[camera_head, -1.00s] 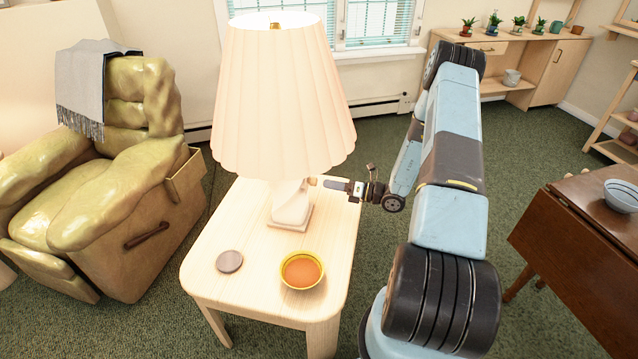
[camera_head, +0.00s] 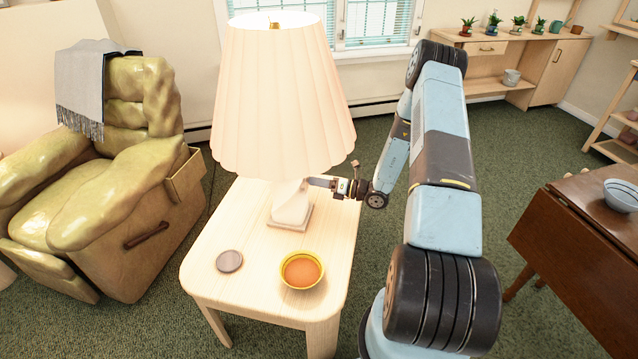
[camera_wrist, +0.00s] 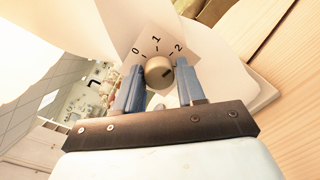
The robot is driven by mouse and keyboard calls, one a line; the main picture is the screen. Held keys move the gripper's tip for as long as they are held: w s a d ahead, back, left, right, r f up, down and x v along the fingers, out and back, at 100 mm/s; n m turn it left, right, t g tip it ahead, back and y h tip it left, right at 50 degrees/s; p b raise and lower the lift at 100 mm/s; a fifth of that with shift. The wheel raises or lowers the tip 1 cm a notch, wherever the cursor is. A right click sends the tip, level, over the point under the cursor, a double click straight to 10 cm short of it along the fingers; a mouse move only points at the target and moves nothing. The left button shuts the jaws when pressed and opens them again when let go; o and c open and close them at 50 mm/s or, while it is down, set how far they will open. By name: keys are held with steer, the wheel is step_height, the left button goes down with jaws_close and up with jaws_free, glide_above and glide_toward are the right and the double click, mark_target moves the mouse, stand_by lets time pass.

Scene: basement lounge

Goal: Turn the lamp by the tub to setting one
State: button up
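The lamp (camera_head: 280,95) has a pale pleated shade and a white base (camera_head: 290,205), and stands on a light wood side table (camera_head: 215,285). A yellow tub (camera_head: 302,270) with orange contents is in front of it. In the wrist view the lamp's round knob (camera_wrist: 157,69) sits under a dial plate (camera_wrist: 157,48) marked 0, 1 and 2. The knob's dark mark is at its right side, nearest the 2. My gripper (camera_wrist: 158,72) is open, one finger on each side of the knob; I cannot tell whether either touches. In the head view my gripper (camera_head: 312,182) reaches the lamp from the right.
A grey round coaster (camera_head: 229,261) lies on the table left of the tub. A green armchair (camera_head: 115,200) stands to the left. A brown table (camera_head: 590,240) with a bowl (camera_head: 621,195) is at right.

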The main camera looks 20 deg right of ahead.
steer(key=c, duration=0.6)
steer(key=shift+d+n, duration=0.15)
steer(key=shift+n, duration=0.15)
steer(key=n, duration=0.9)
steer(key=shift+f+y, duration=0.1)
steer(key=shift+y, duration=0.3)
steer(key=shift+n, duration=0.4)
steer(key=o, duration=1)
steer(key=shift+o, duration=0.2)
